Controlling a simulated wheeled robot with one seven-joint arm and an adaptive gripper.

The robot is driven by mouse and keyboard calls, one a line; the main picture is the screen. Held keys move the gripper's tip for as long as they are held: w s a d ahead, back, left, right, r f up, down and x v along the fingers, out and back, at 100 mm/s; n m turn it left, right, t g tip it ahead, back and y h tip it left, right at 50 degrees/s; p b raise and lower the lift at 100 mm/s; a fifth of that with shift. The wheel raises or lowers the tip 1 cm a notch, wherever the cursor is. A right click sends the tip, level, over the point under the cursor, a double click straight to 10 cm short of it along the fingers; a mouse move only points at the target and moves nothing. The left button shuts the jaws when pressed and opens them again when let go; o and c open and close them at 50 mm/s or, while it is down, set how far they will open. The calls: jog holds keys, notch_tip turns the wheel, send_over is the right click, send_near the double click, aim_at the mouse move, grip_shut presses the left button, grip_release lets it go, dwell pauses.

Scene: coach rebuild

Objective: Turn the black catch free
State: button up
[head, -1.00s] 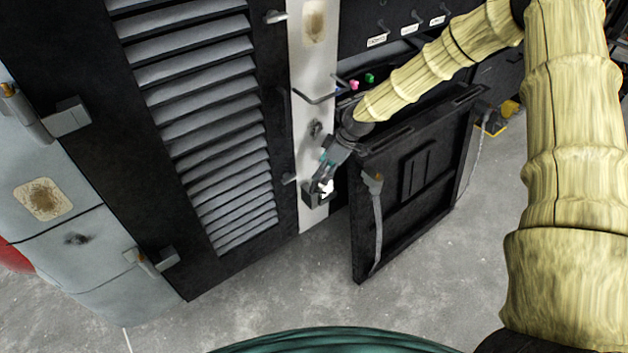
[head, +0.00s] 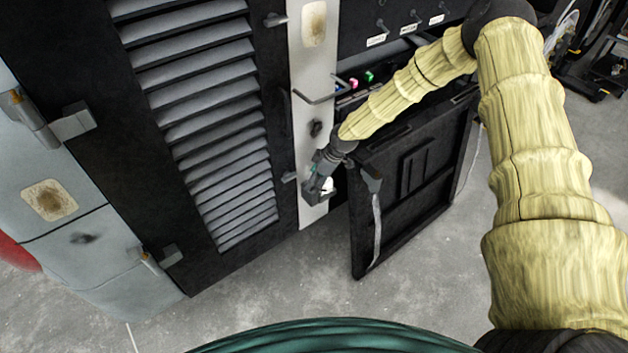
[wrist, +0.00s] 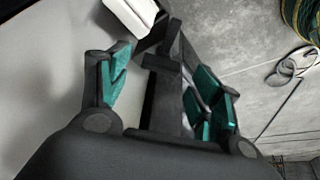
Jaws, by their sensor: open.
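A black catch (wrist: 160,100) shows in the wrist view as a dark bar between my fingers, with a white block (wrist: 130,14) beyond its upper end. My gripper (wrist: 162,72) is open, with one teal-padded finger on each side of the bar. I cannot tell whether either pad touches it. In the head view my gripper (head: 320,178) is low against the pale post (head: 309,85), beside the open black panel. There the white block (head: 327,185) shows at the fingers, and the catch is mostly hidden by my gripper.
The black panel door (head: 410,195) hangs open just right of my gripper, with a grey strap (head: 376,225) on its edge. A louvred black door (head: 215,150) stands to the left. A bent handle (head: 313,99) sticks out above on the post. Grey floor (head: 290,290) is clear below.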

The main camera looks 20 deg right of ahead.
jog(key=shift+x, duration=0.95)
jog(key=c, duration=1)
